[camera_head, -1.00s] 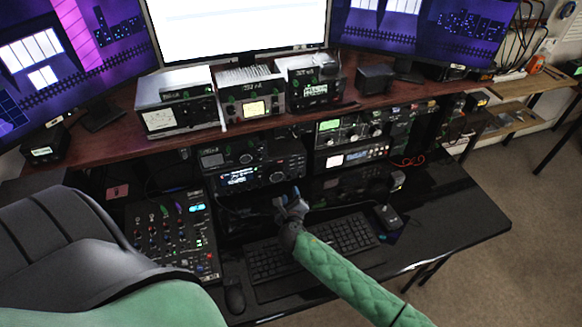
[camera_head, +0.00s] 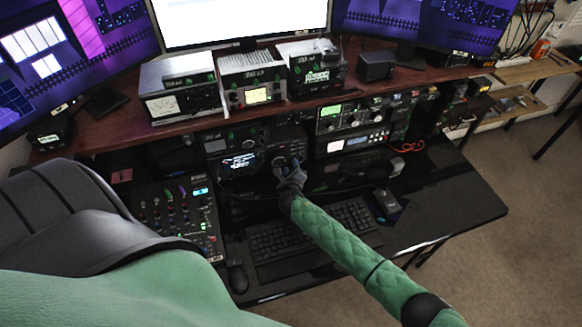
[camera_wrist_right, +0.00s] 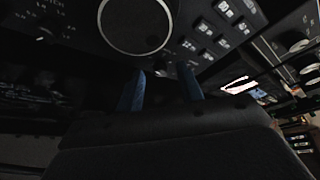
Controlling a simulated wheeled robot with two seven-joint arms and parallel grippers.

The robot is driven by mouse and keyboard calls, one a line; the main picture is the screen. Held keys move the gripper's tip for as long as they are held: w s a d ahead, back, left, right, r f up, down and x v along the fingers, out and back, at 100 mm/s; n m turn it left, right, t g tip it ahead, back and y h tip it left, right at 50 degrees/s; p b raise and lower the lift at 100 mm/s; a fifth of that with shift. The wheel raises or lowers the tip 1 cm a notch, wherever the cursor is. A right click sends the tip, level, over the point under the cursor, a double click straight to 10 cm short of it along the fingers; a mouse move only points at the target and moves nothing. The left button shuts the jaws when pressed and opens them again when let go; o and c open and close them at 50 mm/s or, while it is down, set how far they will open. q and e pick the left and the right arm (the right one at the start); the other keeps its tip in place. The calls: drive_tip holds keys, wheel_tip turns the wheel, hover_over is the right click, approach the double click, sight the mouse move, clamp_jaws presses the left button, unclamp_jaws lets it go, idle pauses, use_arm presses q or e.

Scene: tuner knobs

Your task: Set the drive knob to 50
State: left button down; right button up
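My right gripper (camera_head: 284,166) is at the front of the black radio with the lit screen (camera_head: 240,162), on the shelf under the red-brown desk top. In the right wrist view the two blue fingers (camera_wrist_right: 165,77) are apart. A large round dial (camera_wrist_right: 135,24) is just above them, and a small knob (camera_wrist_right: 161,68) shows between or just beyond the fingertips. I cannot tell whether the fingers touch it. No label reading "drive" and no scale value is legible, so I cannot tell which knob is the drive knob. My left gripper is not in view.
A row of small buttons (camera_wrist_right: 212,32) is right of the dial. A keyboard (camera_head: 312,228), a mouse (camera_head: 237,276) and a mixer (camera_head: 180,215) lie on the lower black desk (camera_head: 450,195). Boxed instruments (camera_head: 250,80) stand on the upper desk. The lower desk's right side is clear.

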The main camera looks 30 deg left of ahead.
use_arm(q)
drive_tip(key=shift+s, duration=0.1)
use_arm(e)
drive_tip(key=c, duration=0.6)
clamp_jaws()
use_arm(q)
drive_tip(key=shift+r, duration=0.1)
use_arm(e)
drive_tip(key=shift+p, duration=0.3)
drive_tip(key=shift+w+r+m+g+y+p, duration=0.1)
drive_tip(key=shift+r+m+g+y+p, duration=0.15)
drive_tip(key=shift+m+g+p, duration=0.4)
drive_tip(key=shift+w+m+g+p, duration=0.1)
drive_tip(key=shift+m+g+p, duration=0.15)
drive_tip(key=shift+m+p, duration=0.5)
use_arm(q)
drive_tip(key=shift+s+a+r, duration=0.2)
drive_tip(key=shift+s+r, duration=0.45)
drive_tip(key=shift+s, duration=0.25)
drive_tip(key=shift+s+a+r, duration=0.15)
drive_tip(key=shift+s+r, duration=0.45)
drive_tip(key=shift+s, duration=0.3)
use_arm(e)
drive_tip(key=shift+d+m+g+y, duration=0.1)
drive_tip(key=shift+m+g+y, duration=0.45)
drive_tip(key=shift+m, duration=0.35)
use_arm(q)
drive_tip(key=shift+p, duration=0.3)
use_arm(e)
drive_tip(key=shift+w, duration=0.1)
